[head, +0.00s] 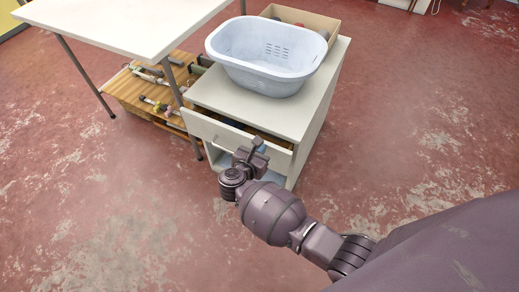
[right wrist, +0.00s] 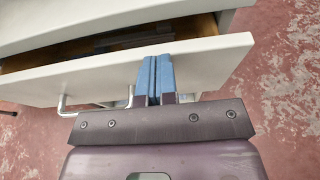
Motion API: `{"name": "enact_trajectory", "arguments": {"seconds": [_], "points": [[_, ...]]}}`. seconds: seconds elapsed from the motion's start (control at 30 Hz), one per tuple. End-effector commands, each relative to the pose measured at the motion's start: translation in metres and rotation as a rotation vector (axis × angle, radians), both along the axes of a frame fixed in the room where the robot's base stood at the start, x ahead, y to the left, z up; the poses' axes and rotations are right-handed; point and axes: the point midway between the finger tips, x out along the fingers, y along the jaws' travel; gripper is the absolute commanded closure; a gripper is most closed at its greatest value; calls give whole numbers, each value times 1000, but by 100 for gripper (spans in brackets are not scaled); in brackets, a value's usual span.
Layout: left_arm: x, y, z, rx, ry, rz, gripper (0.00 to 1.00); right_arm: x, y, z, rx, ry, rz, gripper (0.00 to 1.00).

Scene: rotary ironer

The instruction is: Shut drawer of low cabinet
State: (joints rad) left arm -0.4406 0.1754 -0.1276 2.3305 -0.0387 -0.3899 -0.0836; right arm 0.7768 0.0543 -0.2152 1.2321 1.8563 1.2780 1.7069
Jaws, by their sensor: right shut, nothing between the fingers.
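The low white cabinet (head: 312,112) stands on the floor with its top drawer (head: 205,124) part-way open. In the right wrist view, the drawer front (right wrist: 215,62) stands out from the cabinet body, and a dark gap shows the drawer's inside. A bar handle (right wrist: 64,103) sits on the front. My right gripper (head: 252,150) is shut and empty. Its blue-padded fingertips (right wrist: 155,75) are at the drawer front, right of the handle; they look very close to it or touching, I cannot tell which. My left gripper is not in view.
A pale laundry basket (head: 268,80) and a cardboard box (head: 318,22) stand on the cabinet. A white table (head: 120,25) is at the left, with a low wooden shelf unit (head: 125,90) holding tools below it. The red floor is clear in front and right.

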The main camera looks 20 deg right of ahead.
Motion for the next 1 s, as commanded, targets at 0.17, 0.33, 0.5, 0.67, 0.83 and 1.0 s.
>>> {"name": "enact_trajectory", "arguments": {"seconds": [0.17, 0.33, 0.5, 0.67, 0.83, 1.0], "points": [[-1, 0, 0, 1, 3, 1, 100, 0, 0, 0, 0, 0, 0, 100], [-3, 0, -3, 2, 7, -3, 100, 2, -1, -3, 7, 2, 0, 100], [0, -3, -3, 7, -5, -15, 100, 8, -8, -5, 11, 3, 1, 100], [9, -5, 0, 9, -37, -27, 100, 12, -16, -4, 5, 5, -1, 100], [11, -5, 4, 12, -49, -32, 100, 15, -20, -1, 0, 2, -1, 100], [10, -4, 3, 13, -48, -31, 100, 15, -20, 0, 0, 0, -1, 100]]}}
